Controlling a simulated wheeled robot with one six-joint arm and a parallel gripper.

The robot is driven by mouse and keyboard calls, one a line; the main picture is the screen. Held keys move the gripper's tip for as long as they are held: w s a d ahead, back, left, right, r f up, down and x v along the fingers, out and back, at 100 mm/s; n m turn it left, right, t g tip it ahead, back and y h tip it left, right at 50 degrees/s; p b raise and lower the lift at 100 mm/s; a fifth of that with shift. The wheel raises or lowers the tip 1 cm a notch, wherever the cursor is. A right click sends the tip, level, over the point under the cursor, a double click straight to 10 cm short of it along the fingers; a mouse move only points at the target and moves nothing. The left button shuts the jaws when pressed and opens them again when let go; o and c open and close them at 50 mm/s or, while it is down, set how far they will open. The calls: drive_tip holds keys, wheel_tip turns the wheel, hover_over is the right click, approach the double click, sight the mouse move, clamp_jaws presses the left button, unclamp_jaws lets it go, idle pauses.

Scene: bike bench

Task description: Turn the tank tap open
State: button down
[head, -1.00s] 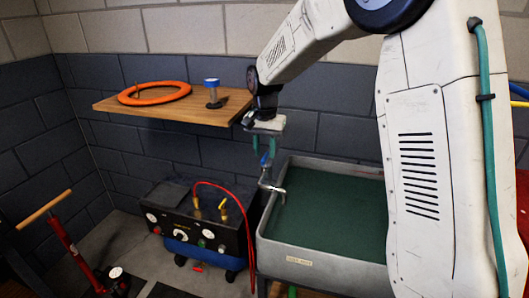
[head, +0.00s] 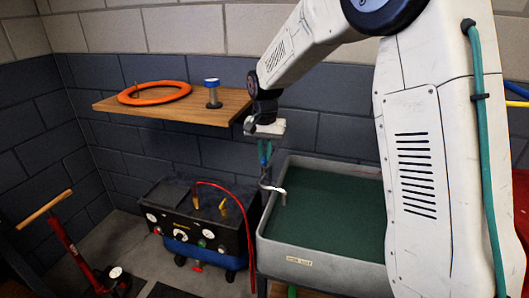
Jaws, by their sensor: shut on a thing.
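The tank (head: 315,262) is a grey open trough with dark green inside, below and to the right of my gripper. Its tap (head: 268,185) is a bent metal spout at the tank's left rim. My gripper (head: 265,158) points down above the tap, with teal fingers. The fingers are shut on the tap's small blue handle, which is mostly hidden between them. The exact angle of the handle is too small to tell.
A wooden shelf (head: 172,108) with an orange ring (head: 154,93) and a blue-topped post (head: 212,95) is left of my gripper. A black and blue compressor (head: 195,228) with a red hose (head: 246,215) stands below. A floor pump (head: 62,235) is at far left.

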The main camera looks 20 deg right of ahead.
sight(265, 155)
drive_tip(key=n, duration=0.4)
drive_tip(key=shift+n, duration=0.4)
drive_tip(key=n, duration=0.4)
drive_tip(key=shift+w, duration=0.1)
drive_tip(key=n, duration=0.9)
drive_tip(key=shift+r, duration=0.1)
drive_tip(key=shift+n, duration=0.3)
drive_tip(key=c, duration=1.5)
unclamp_jaws()
wheel_tip(265, 155, up, 8)
drive_tip(key=shift+f, duration=0.15)
